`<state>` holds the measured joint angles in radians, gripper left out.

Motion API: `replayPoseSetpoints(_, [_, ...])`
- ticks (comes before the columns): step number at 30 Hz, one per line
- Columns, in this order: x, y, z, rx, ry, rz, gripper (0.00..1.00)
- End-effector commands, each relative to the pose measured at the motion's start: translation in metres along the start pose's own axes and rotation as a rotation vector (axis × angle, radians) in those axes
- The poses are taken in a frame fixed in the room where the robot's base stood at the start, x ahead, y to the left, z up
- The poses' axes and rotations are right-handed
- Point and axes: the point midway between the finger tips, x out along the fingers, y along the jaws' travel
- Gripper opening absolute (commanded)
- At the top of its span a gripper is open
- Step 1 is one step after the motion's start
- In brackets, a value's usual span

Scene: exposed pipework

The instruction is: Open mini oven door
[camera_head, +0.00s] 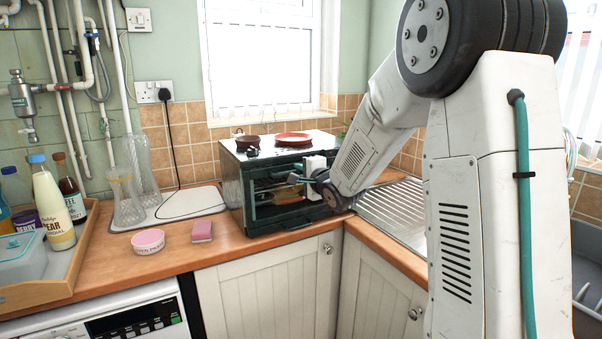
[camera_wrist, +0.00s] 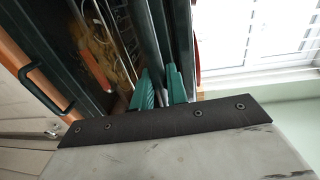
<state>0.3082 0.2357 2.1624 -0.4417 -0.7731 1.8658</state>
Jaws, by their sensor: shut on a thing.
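The dark green mini oven (camera_head: 244,197) stands on the worktop in the corner, its front facing me. My gripper (camera_head: 309,179) is at the upper right of the oven front. My wrist hides the right part of the front.
A red plate (camera_head: 292,137) and a small brown pot (camera_head: 247,141) sit on the oven. A pink bowl (camera_head: 148,241) and a pink sponge (camera_head: 202,231) lie on the worktop (camera_head: 240,255) to the left. A ribbed metal drainer (camera_head: 393,212) is at the right, under my arm.

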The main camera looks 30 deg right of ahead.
Motion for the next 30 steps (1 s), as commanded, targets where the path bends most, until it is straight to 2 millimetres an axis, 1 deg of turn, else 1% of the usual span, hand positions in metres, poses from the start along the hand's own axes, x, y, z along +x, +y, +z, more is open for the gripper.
replayPoseSetpoints(5, [-0.005,0.003,0.0,0.0,0.001,0.001,0.03])
replayPoseSetpoints(16, [-0.024,0.018,0.0,0.001,0.001,0.007,0.03])
replayPoseSetpoints(21, [-0.033,0.024,0.0,0.001,0.001,0.012,0.08])
replayPoseSetpoints(26, [-0.042,0.03,0.0,0.002,0.001,0.012,0.1])
replayPoseSetpoints(30, [-0.049,0.034,0.0,0.002,0.001,0.013,0.07])
